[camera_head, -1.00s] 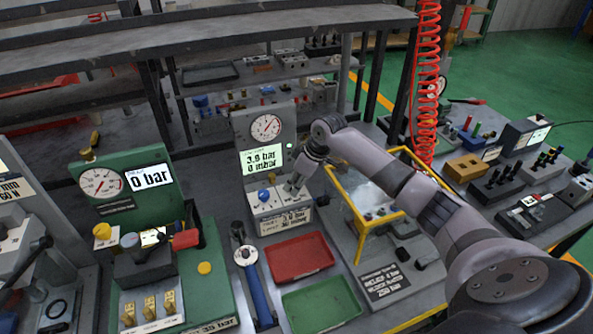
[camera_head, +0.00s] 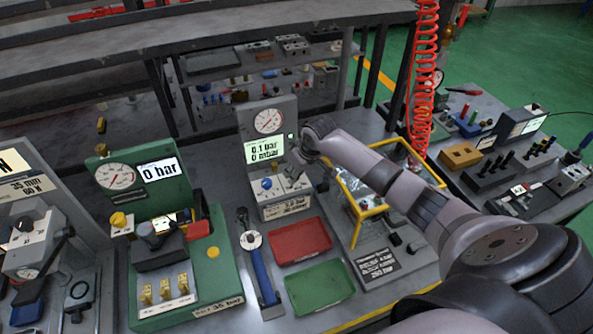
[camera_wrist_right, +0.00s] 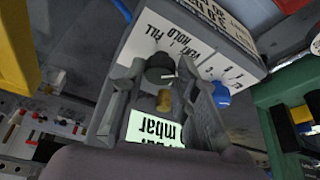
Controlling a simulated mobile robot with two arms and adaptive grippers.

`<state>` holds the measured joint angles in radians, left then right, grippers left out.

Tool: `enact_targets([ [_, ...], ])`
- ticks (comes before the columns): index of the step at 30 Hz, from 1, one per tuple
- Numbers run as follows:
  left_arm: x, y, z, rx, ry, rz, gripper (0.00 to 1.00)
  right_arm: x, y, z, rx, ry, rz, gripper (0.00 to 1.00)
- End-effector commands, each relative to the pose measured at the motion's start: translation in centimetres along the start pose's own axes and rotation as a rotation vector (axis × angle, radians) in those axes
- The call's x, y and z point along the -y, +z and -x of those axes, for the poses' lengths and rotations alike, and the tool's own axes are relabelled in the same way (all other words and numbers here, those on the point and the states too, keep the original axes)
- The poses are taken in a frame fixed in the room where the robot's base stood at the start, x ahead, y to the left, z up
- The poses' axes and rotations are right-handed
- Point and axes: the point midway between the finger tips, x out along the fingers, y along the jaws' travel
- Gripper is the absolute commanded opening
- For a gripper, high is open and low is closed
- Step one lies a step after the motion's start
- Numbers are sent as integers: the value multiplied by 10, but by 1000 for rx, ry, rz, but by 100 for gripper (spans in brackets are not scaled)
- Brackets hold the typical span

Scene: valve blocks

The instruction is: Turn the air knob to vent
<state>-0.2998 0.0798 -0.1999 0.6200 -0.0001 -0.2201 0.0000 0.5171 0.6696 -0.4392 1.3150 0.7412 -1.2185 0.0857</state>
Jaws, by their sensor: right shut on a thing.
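The grey test unit (camera_head: 283,113) stands on the bench with a round gauge (camera_head: 268,121) and a lit display (camera_head: 265,149) that reads 0.1 bar and 0 mbar. In the right wrist view, the dark air knob (camera_wrist_right: 160,68) sits on the unit's white panel beside the words FILL, HOLD and VENT. A pale mark shows on the knob, but I cannot tell which word it points at. My right gripper (camera_wrist_right: 165,76) is shut on the knob, one finger on each side. In the head view the gripper (camera_head: 291,178) largely hides the knob. My left gripper is out of view.
A blue knob (camera_wrist_right: 221,95) is close beside one finger; it also shows in the head view (camera_head: 267,184). A red tray (camera_head: 300,240) and a green tray (camera_head: 319,287) lie in front. A yellow-framed box (camera_head: 372,211) and red coiled hose (camera_head: 424,80) are to the right.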

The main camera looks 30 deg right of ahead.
Motion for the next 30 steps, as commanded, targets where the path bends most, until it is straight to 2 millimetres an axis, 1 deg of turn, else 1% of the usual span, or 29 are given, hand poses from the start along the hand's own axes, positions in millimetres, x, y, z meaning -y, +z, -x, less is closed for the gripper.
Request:
enact_targets([
  [5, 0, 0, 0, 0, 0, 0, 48, 0, -2, 1, -4, 0, -1, 0],
  [6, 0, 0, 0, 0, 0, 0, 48, 0, -2, 1, -4, 0, -1, 28],
  [15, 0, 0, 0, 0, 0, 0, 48, 0, -1, 0, -2, 0, 0, 48],
  [25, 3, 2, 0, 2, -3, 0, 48, 0, 0, 2, -1, 0, 0, 48],
  [28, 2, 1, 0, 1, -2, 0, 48, -1, -1, 12, -3, 1, 1, 48],
  [30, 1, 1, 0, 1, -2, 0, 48, -1, -1, 24, -3, 2, 2, 48],
])
